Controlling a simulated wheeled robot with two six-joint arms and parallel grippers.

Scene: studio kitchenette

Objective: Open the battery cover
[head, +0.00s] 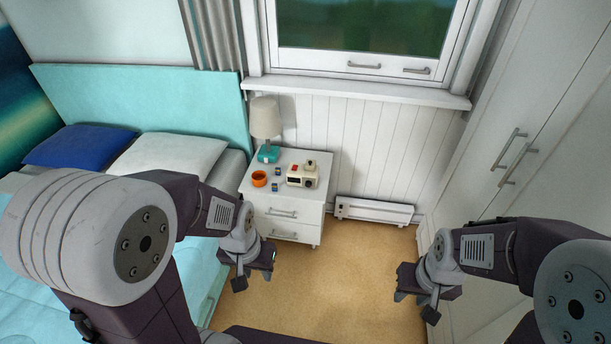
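A cream device (302,176) with a red spot and dark round parts stands on the white nightstand (257,206); I take it for the one with the battery cover. I cannot make out a cover on it at this size. Two small blue-and-yellow items, perhaps batteries, lie to its left, one farther back (277,171) and one nearer (275,187). My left gripper (254,279) hangs in front of the nightstand, apart from it, with its fingers spread and empty. My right gripper (416,306) is over the floor to the right, also spread and empty, far from the device.
An orange cup (259,178) and a lamp (265,118) with a teal base share the nightstand top. The bed (197,262) is on the left. A low white heater (375,212) stands by the wall, and wardrobe doors (510,120) are on the right. The floor (335,275) between my grippers is clear.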

